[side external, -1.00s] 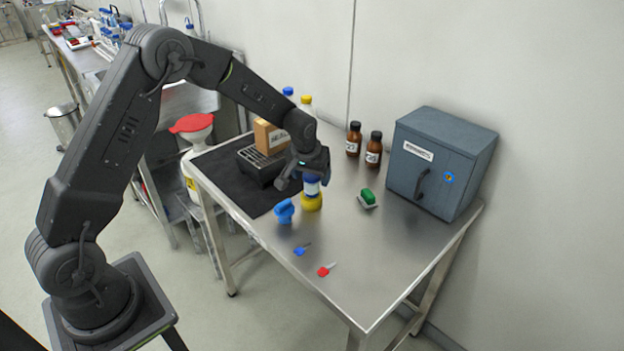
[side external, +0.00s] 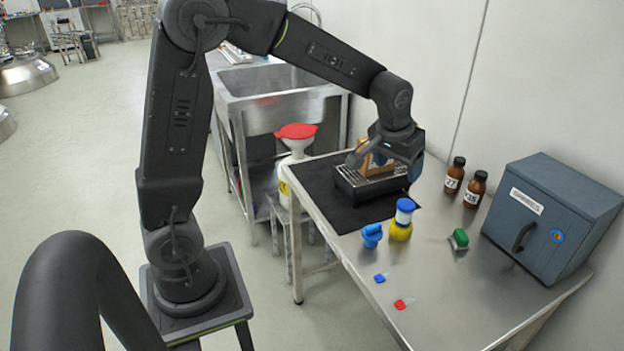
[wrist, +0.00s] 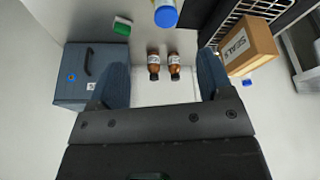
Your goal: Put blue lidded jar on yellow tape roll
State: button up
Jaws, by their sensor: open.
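The blue lidded jar (side external: 403,210), white with a blue lid, stands upright on the yellow tape roll (side external: 400,231) on the steel table. In the wrist view the jar (wrist: 165,15) shows at the top edge, lid toward the camera; the tape roll cannot be made out there. My gripper (side external: 385,163) is open and empty, above the black rack, up and behind the jar and apart from it. Its two spread fingers show in the wrist view (wrist: 163,82) with nothing between them.
A black rack (side external: 370,188) on a dark mat (side external: 325,190) and a SEALS carton (wrist: 247,48) are near my gripper. Brown bottles (side external: 473,189), a blue-grey cabinet (side external: 550,215), a green-topped item (side external: 459,239), a blue item (side external: 371,236) and small blue and red tags surround the stack.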

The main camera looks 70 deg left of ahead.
jog(key=s+d+r+m+t, duration=0.1)
jog(key=s+d+r, duration=0.1)
jog(key=s, duration=1)
jog(key=s+d+r+m+t+h, duration=0.1)
jog(key=s+d+r+m, duration=0.1)
jog(key=s, duration=1)
notch_tip(320, 180, up, 2)
jog(key=shift+d+r+m, duration=0.1)
jog(key=shift+d+m, duration=0.2)
jog(key=shift+d, duration=0.55)
